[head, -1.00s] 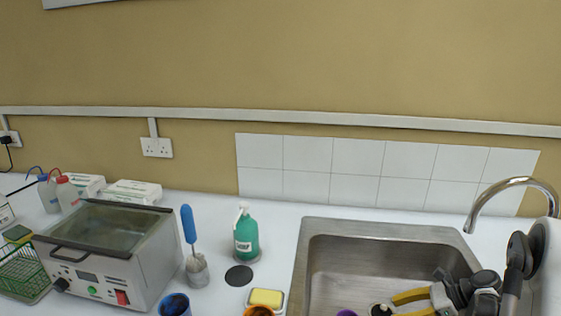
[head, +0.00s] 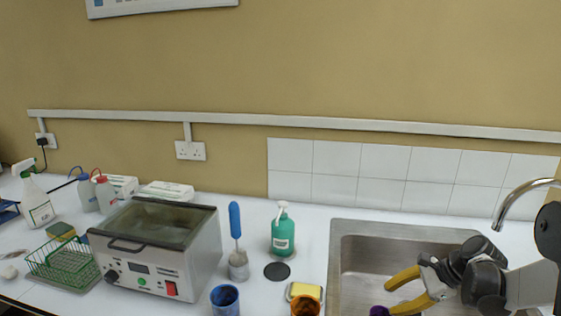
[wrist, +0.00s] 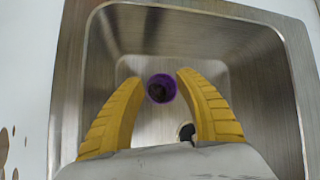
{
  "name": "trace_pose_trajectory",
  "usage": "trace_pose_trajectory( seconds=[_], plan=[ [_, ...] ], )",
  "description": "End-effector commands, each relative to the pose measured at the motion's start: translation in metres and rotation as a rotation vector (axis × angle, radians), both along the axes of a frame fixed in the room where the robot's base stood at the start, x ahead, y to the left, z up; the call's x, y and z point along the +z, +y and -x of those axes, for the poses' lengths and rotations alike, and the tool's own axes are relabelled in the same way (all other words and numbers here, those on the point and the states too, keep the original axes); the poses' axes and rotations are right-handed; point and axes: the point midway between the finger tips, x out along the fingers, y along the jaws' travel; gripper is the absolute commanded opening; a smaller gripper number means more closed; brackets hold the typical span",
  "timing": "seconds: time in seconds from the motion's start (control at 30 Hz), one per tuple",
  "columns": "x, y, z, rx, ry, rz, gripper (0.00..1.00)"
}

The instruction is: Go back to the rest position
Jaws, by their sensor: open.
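My gripper (head: 398,291) is over the sink (head: 345,262), with its two yellow fingers apart and nothing between them. In the wrist view my gripper (wrist: 158,88) points down into the steel basin (wrist: 240,60). A small purple cup (wrist: 161,88) stands in the basin below and just beyond the fingertips, apart from them. The purple cup also shows at the bottom edge of the head view (head: 379,311), mostly cut off.
A chrome tap (head: 520,195) arches over the sink's right side. Left of the sink are a yellow sponge (head: 305,290), blue cup (head: 225,299), orange cup (head: 305,306), green soap bottle (head: 283,232), brush in its holder (head: 237,245) and water bath (head: 150,265).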

Motion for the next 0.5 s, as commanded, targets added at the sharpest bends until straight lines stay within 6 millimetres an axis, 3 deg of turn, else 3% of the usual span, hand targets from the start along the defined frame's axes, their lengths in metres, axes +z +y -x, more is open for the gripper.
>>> trace_pose_trajectory(
  seconds=[0.2, 0.5],
  plan=[
    [0.066, 0.051, 0.04, 0.259, -0.173, 0.283, 0.4],
    [0.118, 0.095, 0.122, 0.692, -0.423, 0.698, 0.4]
  ],
)
